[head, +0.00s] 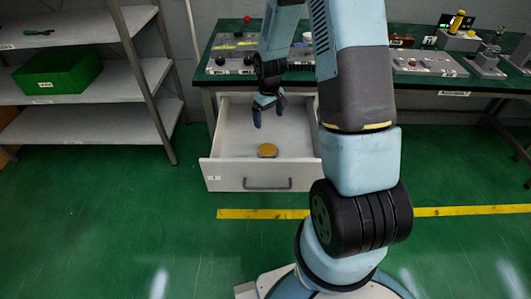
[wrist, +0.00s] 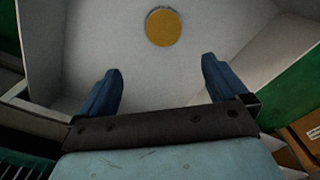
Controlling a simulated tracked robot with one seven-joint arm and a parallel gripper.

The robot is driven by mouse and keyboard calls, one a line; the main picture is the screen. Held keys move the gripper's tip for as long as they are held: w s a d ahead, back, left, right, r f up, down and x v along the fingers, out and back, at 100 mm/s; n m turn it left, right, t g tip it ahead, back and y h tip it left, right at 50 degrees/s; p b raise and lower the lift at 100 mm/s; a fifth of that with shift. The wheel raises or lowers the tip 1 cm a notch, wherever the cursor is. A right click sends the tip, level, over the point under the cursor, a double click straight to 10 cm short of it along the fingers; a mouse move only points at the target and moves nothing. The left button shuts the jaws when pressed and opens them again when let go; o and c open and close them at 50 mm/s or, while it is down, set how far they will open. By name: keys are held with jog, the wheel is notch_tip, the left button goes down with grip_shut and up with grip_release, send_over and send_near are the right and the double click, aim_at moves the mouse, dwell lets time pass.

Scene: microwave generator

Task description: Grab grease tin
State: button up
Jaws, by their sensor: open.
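The grease tin (head: 267,150) is a small round tin with a yellow-gold top. It sits on the floor of the open white drawer (head: 225,176), toward the front. In the wrist view the tin (wrist: 163,27) shows at the top, beyond my fingertips and roughly centred between them. My gripper (head: 268,113) hangs over the drawer, behind and above the tin, apart from it. In the wrist view my gripper (wrist: 160,80) has its two blue fingers wide apart with nothing between them.
The drawer is pulled out under a green-topped workbench (head: 225,45) with control boxes on it. A shelf rack (head: 110,80) with a green bin (head: 58,70) stands at the left. The drawer walls surround the tin. The green floor (head: 100,220) in front is clear.

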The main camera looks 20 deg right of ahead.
send_over(267, 148)
notch_tip(267, 148, down, 11)
jog(key=shift+s+d, duration=0.1)
jog(key=shift+d, duration=0.05)
jog(key=shift+a+f, duration=0.2)
jog(key=shift+f, duration=2.55)
jog(key=c, duration=1.1)
